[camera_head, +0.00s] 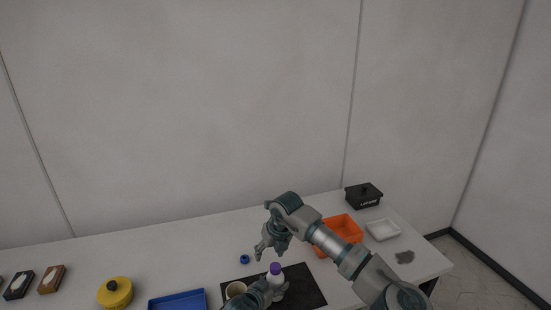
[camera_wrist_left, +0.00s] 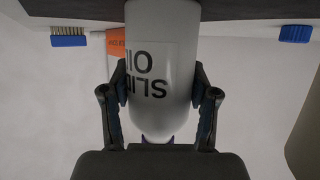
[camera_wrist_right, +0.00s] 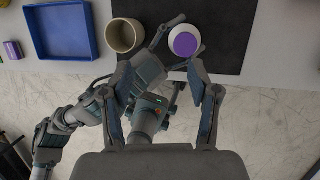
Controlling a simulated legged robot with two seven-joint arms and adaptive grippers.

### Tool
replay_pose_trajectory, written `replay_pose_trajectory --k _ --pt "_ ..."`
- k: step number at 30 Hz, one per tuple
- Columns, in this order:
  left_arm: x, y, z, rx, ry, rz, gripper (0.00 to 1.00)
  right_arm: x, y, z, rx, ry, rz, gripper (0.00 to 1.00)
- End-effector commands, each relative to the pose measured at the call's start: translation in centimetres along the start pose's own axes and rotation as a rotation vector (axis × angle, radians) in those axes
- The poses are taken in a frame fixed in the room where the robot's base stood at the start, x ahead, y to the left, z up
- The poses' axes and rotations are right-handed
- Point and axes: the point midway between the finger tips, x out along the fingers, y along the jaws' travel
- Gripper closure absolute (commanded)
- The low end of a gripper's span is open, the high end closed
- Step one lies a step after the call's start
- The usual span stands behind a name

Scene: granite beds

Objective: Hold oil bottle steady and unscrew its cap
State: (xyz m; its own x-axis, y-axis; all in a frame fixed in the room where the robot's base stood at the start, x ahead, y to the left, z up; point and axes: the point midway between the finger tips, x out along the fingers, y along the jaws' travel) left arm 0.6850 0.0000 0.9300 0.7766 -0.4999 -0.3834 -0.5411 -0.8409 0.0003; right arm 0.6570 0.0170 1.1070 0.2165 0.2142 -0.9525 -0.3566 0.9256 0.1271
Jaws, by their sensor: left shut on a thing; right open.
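The oil bottle (camera_head: 275,278) is white with a purple cap (camera_head: 275,267) and stands on the black mat (camera_head: 312,288). In the left wrist view its label (camera_wrist_left: 150,75) appears upside down. My left gripper (camera_head: 277,290) is shut on the bottle body, one finger on each side in the left wrist view (camera_wrist_left: 160,98). My right gripper (camera_head: 268,252) is open and empty, above and slightly left of the cap. In the right wrist view the cap (camera_wrist_right: 186,44) is on the bottle, seen from above, beyond the open fingers (camera_wrist_right: 160,66).
A beige cup (camera_wrist_right: 125,36) stands close left of the bottle, beside a blue tray (camera_wrist_right: 62,32). A small blue round item (camera_head: 244,259) lies behind. An orange bin (camera_head: 343,228), white tray (camera_head: 383,230) and black box (camera_head: 363,196) are at right. A yellow container (camera_head: 115,293) is at left.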

Motion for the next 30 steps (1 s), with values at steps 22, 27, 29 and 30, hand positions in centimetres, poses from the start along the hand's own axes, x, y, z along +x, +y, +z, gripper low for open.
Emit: replay_pose_trajectory --k 22,27,29,30 --pt "0.0 -0.1 0.2 0.000 -0.003 -0.002 0.82 6.8 -3.5 -0.7 0.019 0.032 -0.138 0.39" --pt "0.0 -0.1 0.2 0.000 -0.003 -0.002 0.82 8.0 -3.7 -0.7 0.019 0.031 -0.138 0.39" --pt "0.0 -0.1 0.2 0.000 -0.003 -0.002 0.82 8.2 -3.7 -0.7 0.019 0.030 -0.137 0.39" --pt "0.0 -0.1 0.2 0.000 -0.003 -0.002 0.82 8.3 -3.7 -0.7 0.019 0.030 -0.137 0.39"
